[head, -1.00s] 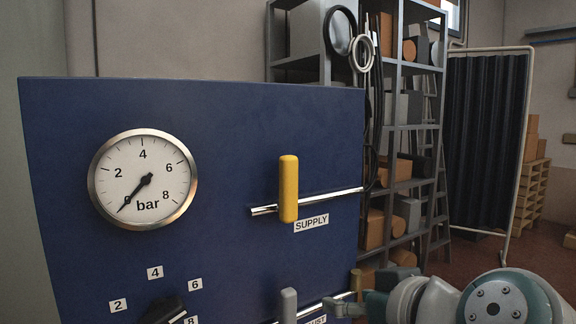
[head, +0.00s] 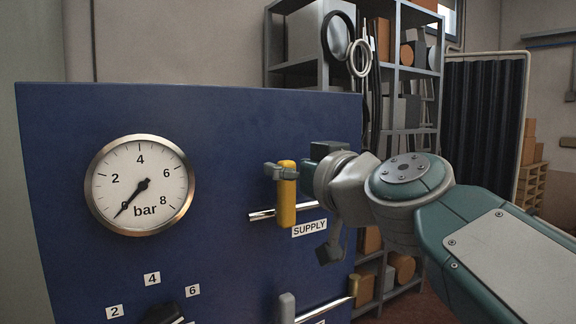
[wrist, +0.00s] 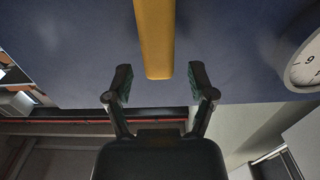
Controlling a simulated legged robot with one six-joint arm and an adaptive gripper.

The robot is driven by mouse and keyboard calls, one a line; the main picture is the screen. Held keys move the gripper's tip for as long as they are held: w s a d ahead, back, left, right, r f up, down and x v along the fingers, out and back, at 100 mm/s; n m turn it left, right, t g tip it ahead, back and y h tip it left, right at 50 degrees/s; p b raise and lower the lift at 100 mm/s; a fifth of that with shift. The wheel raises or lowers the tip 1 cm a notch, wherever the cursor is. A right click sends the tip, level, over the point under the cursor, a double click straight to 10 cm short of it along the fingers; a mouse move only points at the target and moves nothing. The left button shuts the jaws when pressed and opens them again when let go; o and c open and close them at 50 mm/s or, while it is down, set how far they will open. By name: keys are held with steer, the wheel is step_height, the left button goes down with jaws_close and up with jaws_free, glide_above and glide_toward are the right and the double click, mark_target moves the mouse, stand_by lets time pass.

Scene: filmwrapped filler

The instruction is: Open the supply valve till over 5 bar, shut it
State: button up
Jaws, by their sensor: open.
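The yellow supply valve handle (head: 287,208) stands upright, crossing its metal pipe (head: 262,214) on the blue panel, above the SUPPLY label (head: 309,228). The round gauge (head: 140,186) has its needle at about 0 bar. My gripper (head: 285,172) is at the upper part of the handle in the head view, and my wrist hides some of the panel's right edge. In the wrist view the yellow handle (wrist: 155,35) reaches down between the fingertips of my gripper (wrist: 160,76). The fingers are open, with a gap on each side of the handle.
A grey valve handle (head: 287,308) stands on a lower pipe, cut off by the picture's bottom edge. A black knob (head: 164,312) with number labels is at lower left. Shelving (head: 405,73) with boxes and a dark folding screen (head: 484,130) stand behind the panel.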

steer(key=shift+x, duration=0.95)
steer(key=shift+s+d, duration=0.1)
jaws_close()
